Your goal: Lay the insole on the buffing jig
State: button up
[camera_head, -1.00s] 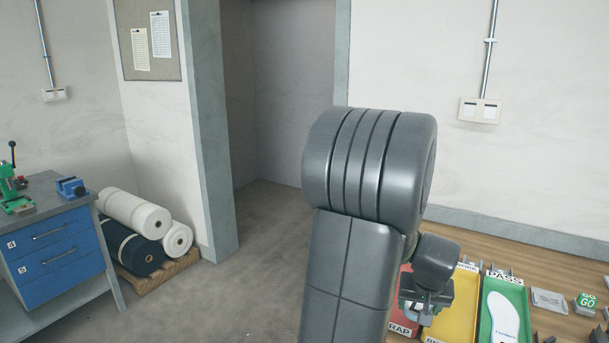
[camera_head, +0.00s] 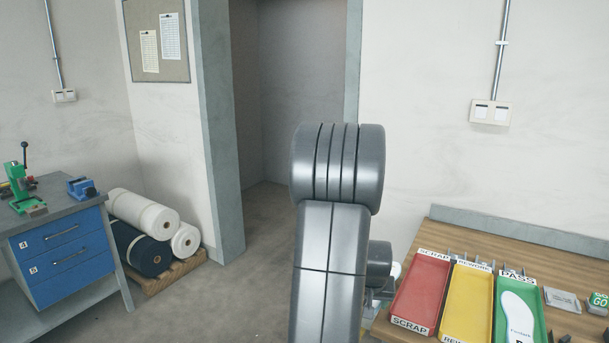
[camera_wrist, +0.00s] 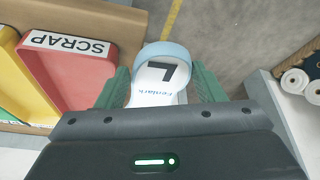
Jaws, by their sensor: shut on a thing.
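My gripper (camera_wrist: 160,90) is shut on a white insole (camera_wrist: 150,75) with a pale blue heel edge, a dark L and the word Fenlark. The green fingers are on either side of it in the wrist view. Grey floor shows beyond the insole. In the head view my arm hides most of the gripper (camera_head: 378,290), and only a small bit of white shows beside it. I cannot make out a buffing jig in either view.
A wooden bench at right carries a red SCRAP tray (camera_head: 421,290), a yellow REWORK tray (camera_head: 467,305) and a green PASS tray (camera_head: 540,328) with another insole (camera_head: 518,315). A blue drawer cabinet (camera_head: 66,250) stands at left, with rolls (camera_head: 143,213) beside it. Open floor lies between.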

jog(key=w+a+f+n, duration=0.1)
jog(key=w+a+f, duration=0.1)
jog(key=a, duration=0.6)
jog(key=w+a+f+n+y, duration=0.1)
jog(key=w+a+f, duration=0.2)
jog(key=a, duration=0.6)
jog(key=shift+f, duration=0.95)
